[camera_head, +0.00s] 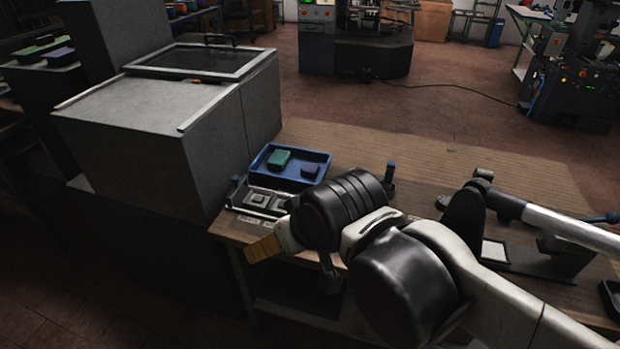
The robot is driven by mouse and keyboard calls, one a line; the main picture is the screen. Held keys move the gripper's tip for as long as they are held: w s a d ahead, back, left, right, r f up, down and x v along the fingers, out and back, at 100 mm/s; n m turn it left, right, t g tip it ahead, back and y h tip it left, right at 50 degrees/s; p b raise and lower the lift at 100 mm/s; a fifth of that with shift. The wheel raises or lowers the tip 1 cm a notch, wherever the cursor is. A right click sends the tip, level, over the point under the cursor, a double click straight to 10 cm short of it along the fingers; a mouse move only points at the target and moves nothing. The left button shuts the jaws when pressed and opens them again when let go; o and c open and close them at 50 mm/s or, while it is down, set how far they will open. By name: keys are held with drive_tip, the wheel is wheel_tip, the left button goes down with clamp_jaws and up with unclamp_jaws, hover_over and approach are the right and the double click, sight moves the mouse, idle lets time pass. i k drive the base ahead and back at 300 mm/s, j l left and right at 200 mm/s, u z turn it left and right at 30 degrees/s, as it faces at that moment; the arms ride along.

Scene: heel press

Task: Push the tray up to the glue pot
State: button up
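A blue rectangular tray (312,182) lies on the wooden bench, against the right side of the big grey cabinet. A green block (279,159) and a dark block (310,172) lie in it. I cannot make out a glue pot for certain. A small dark upright piece with a blue top (390,174) stands right of the tray, behind my arm. My arm crosses the front of the bench from the lower right.
A grey fixture with square pads (257,201) sits in front of the tray. The grey cabinet (160,135) walls off the left. A black lever press (465,220) with a silver handle stands at the right. The wooden bench (440,160) is clear at the back.

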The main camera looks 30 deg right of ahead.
sight(291, 176)
drive_tip(key=i+z, duration=0.2)
drive_tip(key=z, duration=0.25)
drive_tip(key=i+z, duration=0.25)
drive_tip(key=z, duration=0.2)
drive_tip(key=i+z, duration=0.2)
drive_tip(key=z, duration=0.3)
